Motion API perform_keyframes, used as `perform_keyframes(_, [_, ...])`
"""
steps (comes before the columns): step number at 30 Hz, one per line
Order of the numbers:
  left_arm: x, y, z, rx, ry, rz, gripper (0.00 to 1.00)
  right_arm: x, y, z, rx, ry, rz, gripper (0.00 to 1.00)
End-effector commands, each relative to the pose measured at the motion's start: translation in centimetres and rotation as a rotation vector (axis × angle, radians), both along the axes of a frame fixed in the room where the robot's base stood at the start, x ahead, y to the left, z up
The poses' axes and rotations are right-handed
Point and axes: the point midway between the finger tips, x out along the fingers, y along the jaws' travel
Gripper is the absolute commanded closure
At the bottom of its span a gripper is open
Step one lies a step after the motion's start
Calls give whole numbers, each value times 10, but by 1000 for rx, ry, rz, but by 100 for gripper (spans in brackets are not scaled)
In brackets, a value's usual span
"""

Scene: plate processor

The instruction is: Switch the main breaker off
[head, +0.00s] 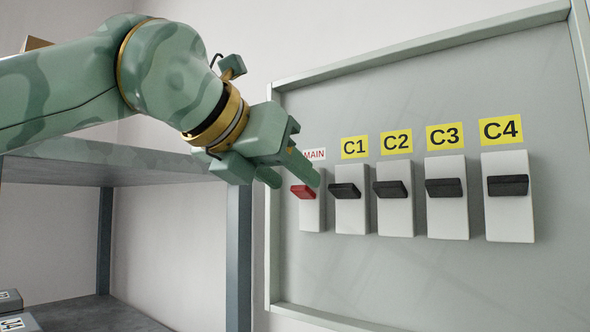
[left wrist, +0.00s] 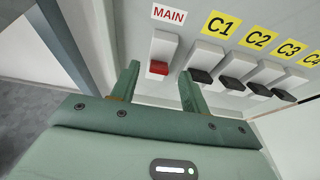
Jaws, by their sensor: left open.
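The main breaker (head: 311,215) is a white switch with a red lever (head: 302,192), under a label reading MAIN, at the left of the wall panel. In the left wrist view the red lever (left wrist: 158,68) shows beyond and between the two fingers. My left gripper (head: 291,180) is open, with its fingertips close to the red lever. Its fingers (left wrist: 160,82) stand either side of the lever in the wrist view. I cannot tell whether they touch it. My right gripper is in neither view.
Breakers C1 (head: 350,214), C2 (head: 395,213), C3 (head: 447,212) and C4 (head: 510,215) with black levers stand to the right. The panel (head: 390,275) has a raised frame. A shelf unit (head: 239,265) stands left, beneath my arm.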

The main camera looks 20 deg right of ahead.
Motion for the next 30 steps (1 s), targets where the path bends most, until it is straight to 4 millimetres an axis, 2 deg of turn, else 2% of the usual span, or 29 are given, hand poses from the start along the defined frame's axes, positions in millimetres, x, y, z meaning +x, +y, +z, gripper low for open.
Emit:
perform_keyframes(6, [13,-16,-8,0,0,1,55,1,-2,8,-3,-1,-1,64])
perform_keyframes(15, [14,-17,-10,0,0,1,55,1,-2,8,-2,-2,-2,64])
perform_keyframes(20, [14,-17,-9,0,0,1,99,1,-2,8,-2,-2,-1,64])
perform_keyframes(26, [14,-17,-10,-3,-3,1,99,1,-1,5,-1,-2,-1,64])
perform_keyframes(30, [14,-16,-15,-21,-17,1,99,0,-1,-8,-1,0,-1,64])
